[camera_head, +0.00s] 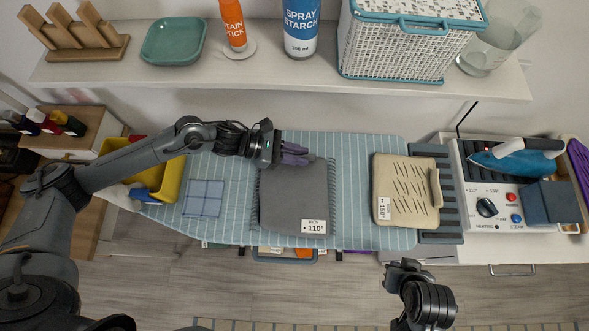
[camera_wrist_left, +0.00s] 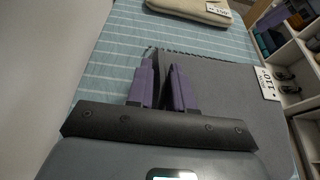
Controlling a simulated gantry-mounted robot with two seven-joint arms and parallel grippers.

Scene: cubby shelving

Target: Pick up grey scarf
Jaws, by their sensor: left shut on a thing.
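The grey scarf (camera_head: 285,205) lies folded flat on the striped ironing board (camera_head: 345,180), with a white tag reading 110° at its front right corner. My left gripper (camera_head: 304,155) is at its far edge, with purple fingers shut on the cloth. In the left wrist view a grey fold rises between the fingers (camera_wrist_left: 163,85), and the rest of the scarf (camera_wrist_left: 215,75) spreads flat to the right. Of my right arm, only dark wrist links show at the bottom of the head view; its fingers do not show.
A beige folded knit (camera_head: 408,180) with its own tag lies to the right. A blue folded cloth (camera_head: 204,198) and yellow bin (camera_head: 168,180) are to the left. An iron (camera_head: 510,158) stands on a control station at right. A loaded shelf (camera_head: 290,70) runs behind.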

